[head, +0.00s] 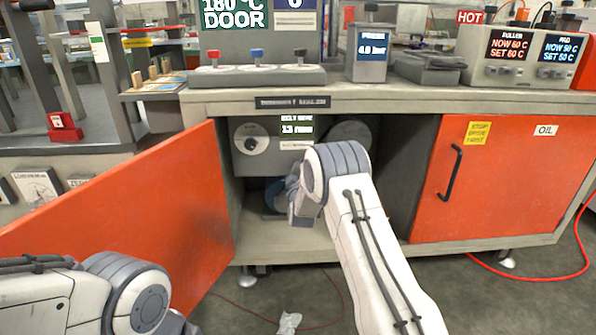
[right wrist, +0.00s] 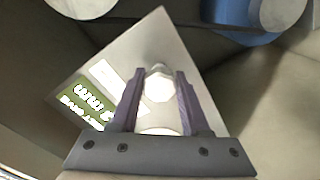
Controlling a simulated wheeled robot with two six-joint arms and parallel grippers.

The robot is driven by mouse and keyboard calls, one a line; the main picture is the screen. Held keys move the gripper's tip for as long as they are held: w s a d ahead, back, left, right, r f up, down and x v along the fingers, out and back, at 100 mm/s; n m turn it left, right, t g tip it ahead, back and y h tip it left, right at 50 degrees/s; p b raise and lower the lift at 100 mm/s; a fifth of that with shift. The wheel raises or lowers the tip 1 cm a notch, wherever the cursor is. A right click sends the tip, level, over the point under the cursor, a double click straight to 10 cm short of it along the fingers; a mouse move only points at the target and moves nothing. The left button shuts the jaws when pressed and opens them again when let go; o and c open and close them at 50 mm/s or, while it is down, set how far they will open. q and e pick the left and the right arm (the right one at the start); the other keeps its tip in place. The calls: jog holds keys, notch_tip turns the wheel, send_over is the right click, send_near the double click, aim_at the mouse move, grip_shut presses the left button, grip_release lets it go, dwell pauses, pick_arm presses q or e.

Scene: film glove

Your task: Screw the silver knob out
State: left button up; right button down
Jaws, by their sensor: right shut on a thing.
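The silver knob (right wrist: 158,86) shows bright and faceted between the two purple fingers in the right wrist view, in front of a pale plate (right wrist: 185,62) with a green display. My right gripper (right wrist: 156,100) is shut on this knob. In the head view my right gripper (head: 293,196) reaches into the open cabinet below the bench, and my arm hides the knob there. The panel (head: 268,160) in the cabinet carries a round dial (head: 251,139) and a green display (head: 297,125). My left arm shows at the lower left; its gripper is out of view.
An orange door (head: 130,215) stands open on the left of the cabinet. A closed orange door (head: 480,175) with a black handle is on the right. A blue round part (head: 274,194) sits low inside, beside my gripper. A red hose lies on the floor at right.

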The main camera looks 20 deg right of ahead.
jog(key=shift+c, duration=1.9)
grip_release()
jog(key=p+v, duration=0.3)
jog(key=v, duration=0.7)
jog(key=shift+s, duration=0.25)
jog(key=shift+a, duration=0.1)
